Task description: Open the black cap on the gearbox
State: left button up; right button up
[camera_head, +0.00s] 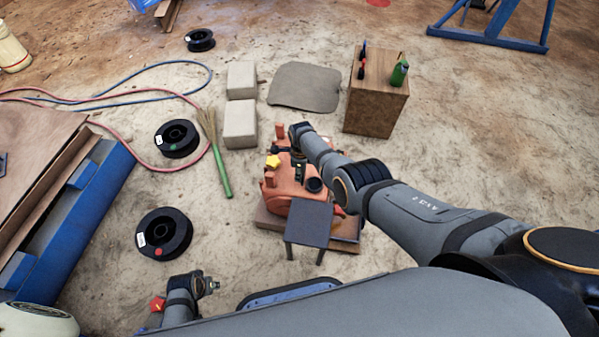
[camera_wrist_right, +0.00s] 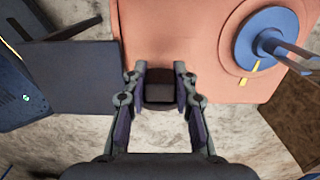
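The orange gearbox (camera_head: 283,187) stands in the middle of the head view. My right gripper (camera_head: 299,178) points down over it. In the right wrist view, my right gripper (camera_wrist_right: 160,85) has its two fingers apart, with a dark block-like part (camera_wrist_right: 160,92), perhaps the black cap, showing between them at the gearbox edge. Whether the fingers touch it I cannot tell. A round black part (camera_head: 314,185) shows just right of the gripper in the head view. My left gripper (camera_head: 208,285) is low in the head view, away from the gearbox; its fingers are unclear.
A yellow knob (camera_head: 272,161) is on the gearbox's left side. A dark plate (camera_head: 309,224) stands in front of it. A blue round shaft part (camera_wrist_right: 268,38) shows at the wrist view's upper right. A wooden box (camera_head: 376,105) stands behind right; spools and a broom lie left.

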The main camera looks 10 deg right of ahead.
jog(key=o, duration=0.4)
jog(key=shift+w+r, duration=0.1)
jog(key=shift+r, duration=0.4)
notch_tip(320, 180, up, 11)
jog(key=shift+d+f, duration=0.1)
dwell(0.3)
